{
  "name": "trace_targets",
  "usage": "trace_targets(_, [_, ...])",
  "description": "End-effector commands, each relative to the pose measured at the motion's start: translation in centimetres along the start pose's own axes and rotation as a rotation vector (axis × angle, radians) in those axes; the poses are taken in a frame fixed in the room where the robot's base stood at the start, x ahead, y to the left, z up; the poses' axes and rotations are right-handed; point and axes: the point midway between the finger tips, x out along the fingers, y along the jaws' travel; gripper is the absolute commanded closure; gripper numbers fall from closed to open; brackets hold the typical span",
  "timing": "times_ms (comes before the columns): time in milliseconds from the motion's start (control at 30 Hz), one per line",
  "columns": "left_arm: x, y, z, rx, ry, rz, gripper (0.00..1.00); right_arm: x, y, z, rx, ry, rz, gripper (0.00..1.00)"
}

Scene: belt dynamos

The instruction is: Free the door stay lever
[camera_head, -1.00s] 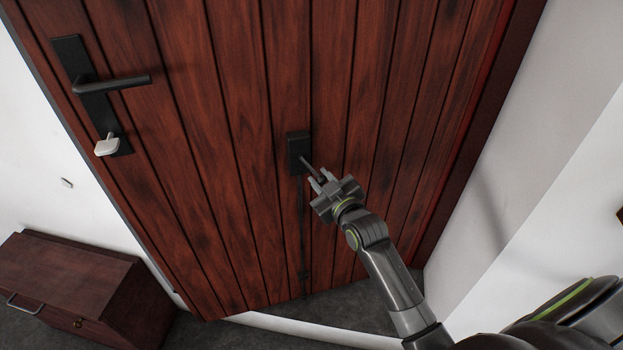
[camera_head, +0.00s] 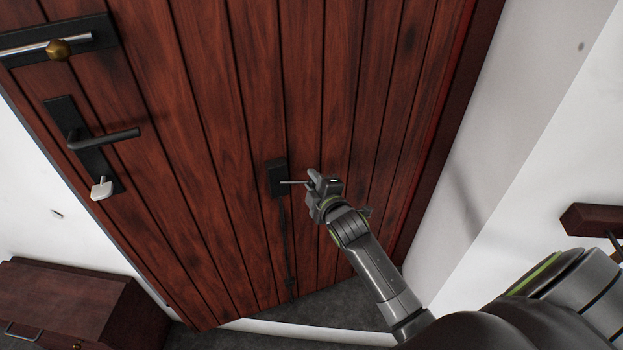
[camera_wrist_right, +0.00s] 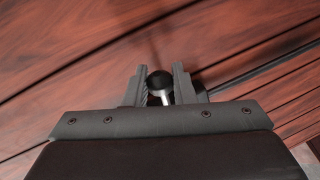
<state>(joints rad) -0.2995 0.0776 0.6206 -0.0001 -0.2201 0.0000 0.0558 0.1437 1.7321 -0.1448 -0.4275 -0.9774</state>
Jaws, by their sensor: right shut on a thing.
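The door stay is a black housing (camera_head: 275,177) low on the red-brown plank door (camera_head: 215,130), with a dark rod (camera_head: 286,240) running down from it. Its thin lever (camera_head: 293,182) sticks out to the right, nearly level in the head view. My right gripper (camera_head: 313,182) is shut on the lever's outer end. In the right wrist view the lever's end (camera_wrist_right: 161,90) shows between the two fingers of my right gripper (camera_wrist_right: 163,85). The gripper hides part of the lever. My left gripper is in no view.
A black door handle (camera_head: 108,138) with a pale key or thumb-turn (camera_head: 101,189) below it is at the left. A dark wooden chest (camera_head: 75,305) stands at lower left. A white wall borders the right.

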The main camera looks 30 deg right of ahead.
Motion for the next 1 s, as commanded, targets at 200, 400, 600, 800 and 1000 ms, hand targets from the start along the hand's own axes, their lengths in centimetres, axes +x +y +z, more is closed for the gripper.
trace_targets(200, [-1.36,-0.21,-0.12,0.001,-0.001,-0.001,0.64,-0.16,0.99,-0.32,-0.083,-0.014,0.007,1.00])
trace_targets(400, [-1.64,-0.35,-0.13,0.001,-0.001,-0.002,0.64,-0.18,1.11,-0.35,-0.116,-0.021,0.009,1.00])
trace_targets(600, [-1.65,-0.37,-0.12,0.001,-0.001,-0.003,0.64,-0.17,1.12,-0.34,-0.124,-0.022,0.010,1.00])
trace_targets(800, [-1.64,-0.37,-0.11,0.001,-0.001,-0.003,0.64,-0.16,1.14,-0.35,-0.123,-0.022,0.010,1.00])
trace_targets(1000, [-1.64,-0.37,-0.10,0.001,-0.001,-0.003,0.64,-0.17,1.09,-0.33,-0.122,-0.022,0.009,0.58])
